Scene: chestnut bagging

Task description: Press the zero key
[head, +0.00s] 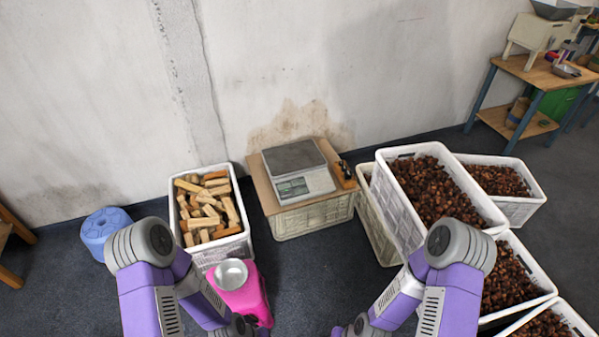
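A weighing scale with a grey metal pan (292,157) and a white front panel (318,183) sits on a brown board over an upturned-looking pale crate (315,218) against the wall. A greenish display (292,188) shows at the left of the panel. The keys are too small to tell apart, so I cannot pick out the zero key. The pan looks empty. My two purple arms come in at the bottom left and bottom right, well short of the scale.
A crate of wood pieces (177,190) stands left of the scale. A pink container (250,297) with a metal bowl (231,273) stands in front. Crates of chestnuts (398,205) crowd the right. A small brown-and-black item (345,174) lies beside the scale. A blue stool (97,225) stands far left.

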